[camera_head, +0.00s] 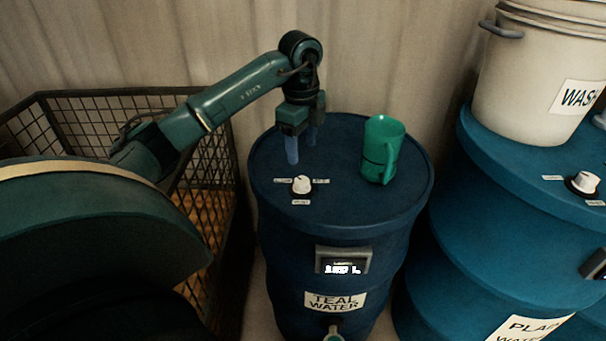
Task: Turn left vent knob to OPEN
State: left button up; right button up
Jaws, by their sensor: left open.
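The left vent knob (301,185) is a small white knob on the lid of the dark blue barrel (275,212) labelled TEAL WATER. Small labels sit around the knob at its left, right and front; their words are too small to read. My left gripper (303,150) points down above the lid, just behind the knob. It is open and empty, and its bluish fingers are apart from the knob. My right gripper is not in view.
A green mug (381,150) stands on the same lid, right of the knob. A second blue barrel (480,175) at the right carries a white bucket (520,90) and another white knob (583,183). A wire mesh cage (215,165) stands at the left. A corrugated wall (400,50) is behind.

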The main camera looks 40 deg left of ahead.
aim_at(303, 181)
pick_arm(q)
notch_tip(303, 181, down, 10)
jog(key=shift+w+r, duration=0.15)
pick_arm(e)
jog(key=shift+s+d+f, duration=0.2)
pick_arm(q)
jog(key=shift+c, duration=0.3)
jog(key=c, duration=0.9)
jog(key=shift+c, duration=0.2)
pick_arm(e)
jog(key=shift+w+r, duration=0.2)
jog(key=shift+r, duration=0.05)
